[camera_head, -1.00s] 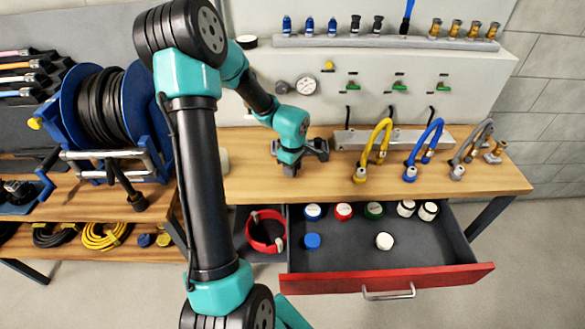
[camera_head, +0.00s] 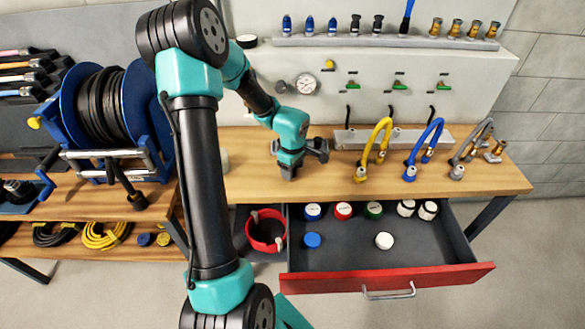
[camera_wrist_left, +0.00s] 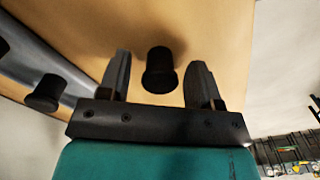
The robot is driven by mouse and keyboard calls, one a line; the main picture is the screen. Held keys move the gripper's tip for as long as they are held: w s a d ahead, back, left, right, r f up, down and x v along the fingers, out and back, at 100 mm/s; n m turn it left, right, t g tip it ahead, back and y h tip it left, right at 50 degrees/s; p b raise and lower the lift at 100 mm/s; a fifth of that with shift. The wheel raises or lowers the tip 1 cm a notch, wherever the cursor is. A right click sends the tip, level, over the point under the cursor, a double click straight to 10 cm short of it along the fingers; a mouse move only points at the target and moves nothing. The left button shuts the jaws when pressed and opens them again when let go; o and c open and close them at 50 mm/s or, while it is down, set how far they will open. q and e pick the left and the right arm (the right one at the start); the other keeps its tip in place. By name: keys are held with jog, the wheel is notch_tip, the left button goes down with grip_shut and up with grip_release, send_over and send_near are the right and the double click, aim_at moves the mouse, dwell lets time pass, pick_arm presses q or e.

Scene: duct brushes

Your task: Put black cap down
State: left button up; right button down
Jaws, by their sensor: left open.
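In the left wrist view, a black cap (camera_wrist_left: 160,72), round with a wider rim at one end, shows between the two fingers of my left gripper (camera_wrist_left: 160,80). The fingers are open, with a gap on each side of the cap. The cap appears to be against the wooden bench top. In the head view, my left gripper (camera_head: 305,162) is low over the bench top (camera_head: 255,180), left of the yellow hose; the cap cannot be made out there. My right gripper is not in view.
A yellow hose (camera_head: 378,145) and a blue hose (camera_head: 425,148) stand to the right. The open drawer (camera_head: 345,262) below holds several caps. A hose reel (camera_head: 105,110) stands at left.

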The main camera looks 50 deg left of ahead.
pick_arm(q)
notch_tip(320, 180, up, 12)
jog(key=shift+r, duration=0.15)
dwell(0.4)
dwell(0.5)
notch_tip(320, 180, down, 12)
jog(key=shift+f, duration=0.2)
dwell(0.4)
jog(key=shift+r, duration=0.2)
notch_tip(320, 180, up, 12)
notch_tip(320, 180, down, 12)
jog(key=shift+f, duration=0.25)
notch_tip(320, 180, up, 4)
jog(key=shift+s+d+r, duration=0.1)
jog(key=s+d+r, duration=0.1)
jog(key=s+d, duration=0.9)
jog(key=d, duration=0.1)
jog(key=shift+s+d, duration=0.15)
jog(key=shift+d, duration=0.25)
dwell(0.6)
jog(key=shift+r, duration=0.1)
dwell(1.2)
